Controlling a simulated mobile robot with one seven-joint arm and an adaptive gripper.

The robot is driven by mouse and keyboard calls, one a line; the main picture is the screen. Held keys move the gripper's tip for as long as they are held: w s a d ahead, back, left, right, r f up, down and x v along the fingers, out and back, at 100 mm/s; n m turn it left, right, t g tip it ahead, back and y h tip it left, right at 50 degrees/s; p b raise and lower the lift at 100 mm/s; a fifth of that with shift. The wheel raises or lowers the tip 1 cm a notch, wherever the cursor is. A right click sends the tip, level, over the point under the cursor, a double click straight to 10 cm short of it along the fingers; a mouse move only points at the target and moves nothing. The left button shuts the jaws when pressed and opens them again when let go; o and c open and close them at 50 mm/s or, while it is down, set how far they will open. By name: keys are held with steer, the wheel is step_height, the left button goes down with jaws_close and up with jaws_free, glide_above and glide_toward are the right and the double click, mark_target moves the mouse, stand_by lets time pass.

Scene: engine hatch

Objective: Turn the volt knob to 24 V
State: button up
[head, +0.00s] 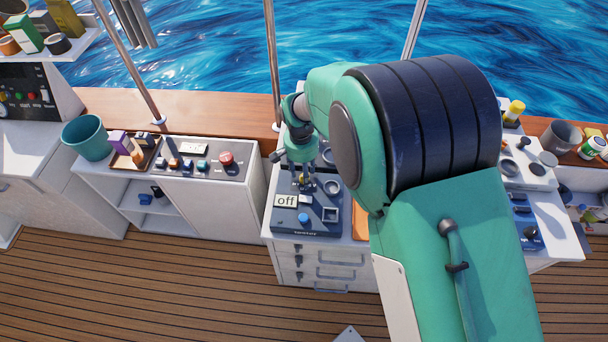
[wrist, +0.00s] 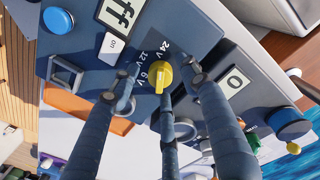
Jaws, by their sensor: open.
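The yellow volt knob (wrist: 161,76) sits on the dark blue tester panel (wrist: 208,55), beside printed 24 V, 12 V and 6 V marks. I cannot tell for sure which mark it points at. My gripper (wrist: 162,84) is open, its fingers spread around the knob with gaps at the sides; whether the lower finger touches it is unclear. In the head view my gripper (head: 303,176) points down over the tester (head: 313,224), and the small display (head: 286,201) reads "off". The knob is mostly hidden there.
In the head view, a console with a red button (head: 226,158) stands left, a teal bucket (head: 86,138) farther left. My arm covers the area at right.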

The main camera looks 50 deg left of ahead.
mark_target(302, 175)
step_height(302, 175, up, 11)
steer(key=shift+s+a, duration=0.15)
steer(key=shift+a, duration=0.1)
steer(key=shift+r, duration=0.1)
stand_by(0.7)
steer(key=w+d+r+m+y+b, duration=0.1)
steer(key=w+d+r, duration=0.5)
steer(key=d, duration=0.2)
steer(key=w+d+r+m, duration=0.1)
steer(key=w+d+r, duration=0.45)
steer(key=d, duration=0.25)
steer(key=w+d+r+t+b, duration=0.15)
steer(key=d+r, duration=0.25)
steer(key=d, duration=0.5)
steer(key=w+d+r+p, duration=0.15)
steer(key=d+r, duration=0.25)
steer(key=d, duration=0.4)
steer(key=s+d+r+m+t+b, duration=0.1)
steer(key=s+d+r, duration=0.15)
steer(key=d, duration=0.75)
steer(key=s+d+r+m+t+b, duration=0.1)
steer(key=s+d+r, duration=0.15)
steer(key=d, duration=0.65)
steer(key=s+d+f+m+t+b, duration=0.1)
steer(key=s+d+m, duration=0.1)
steer(key=s+d, duration=1)
steer(key=d, duration=0.4)
steer(key=shift+f+t, duration=0.35)
steer(key=shift+f, duration=0.05)
